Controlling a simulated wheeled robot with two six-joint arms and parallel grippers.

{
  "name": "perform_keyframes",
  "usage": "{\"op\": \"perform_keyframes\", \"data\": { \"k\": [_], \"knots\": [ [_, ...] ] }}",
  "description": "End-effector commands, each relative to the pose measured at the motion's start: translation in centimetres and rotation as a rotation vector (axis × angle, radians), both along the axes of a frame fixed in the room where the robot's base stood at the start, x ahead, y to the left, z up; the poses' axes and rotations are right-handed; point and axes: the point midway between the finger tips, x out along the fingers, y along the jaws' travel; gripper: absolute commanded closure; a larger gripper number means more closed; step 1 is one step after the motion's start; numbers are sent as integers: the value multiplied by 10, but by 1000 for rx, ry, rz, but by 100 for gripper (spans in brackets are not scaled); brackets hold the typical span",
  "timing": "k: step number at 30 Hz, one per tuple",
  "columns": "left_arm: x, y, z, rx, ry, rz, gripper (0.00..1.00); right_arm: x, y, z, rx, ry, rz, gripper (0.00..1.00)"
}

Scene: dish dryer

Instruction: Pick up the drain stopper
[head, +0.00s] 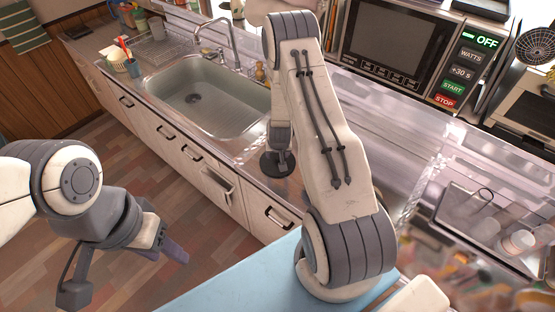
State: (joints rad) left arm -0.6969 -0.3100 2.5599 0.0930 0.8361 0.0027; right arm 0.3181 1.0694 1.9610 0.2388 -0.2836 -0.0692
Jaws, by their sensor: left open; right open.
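A dark round disc with a raised middle, which looks like the drain stopper (270,167), lies on the counter strip just right of the sink, near the front edge. My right gripper (281,153) points down directly over it, open, with its fingertips at the disc's raised middle. Whether they touch it is too small to tell, and the forearm hides part of this spot. My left gripper (176,252) is open and empty at the lower left, over the floor in front of the cabinets, well away from the disc.
The steel sink (215,88) with its dark drain and a tall faucet (222,40) lies left of my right arm. A dish rack (160,50) and cups (133,68) stand beyond it. A microwave (395,45) stands behind on the right. A blue surface (235,285) fills the bottom front.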

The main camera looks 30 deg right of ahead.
Motion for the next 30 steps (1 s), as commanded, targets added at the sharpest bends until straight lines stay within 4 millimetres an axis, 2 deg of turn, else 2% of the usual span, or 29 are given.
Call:
{"op": "perform_keyframes", "data": {
  "k": [6,12,13,18,30],
  "knots": [
    [0,0,5,0,0,1,50,5,-3,-15,0,0,-1,34],
    [0,0,5,0,0,0,50,6,-3,-16,0,-1,-1,34],
    [0,0,5,0,0,0,50,6,-3,-16,0,-1,-1,37],
    [0,0,5,0,0,0,50,6,-3,-16,0,0,0,100],
    [0,0,3,0,0,0,50,6,-3,-13,0,-1,0,100]
  ]
}}
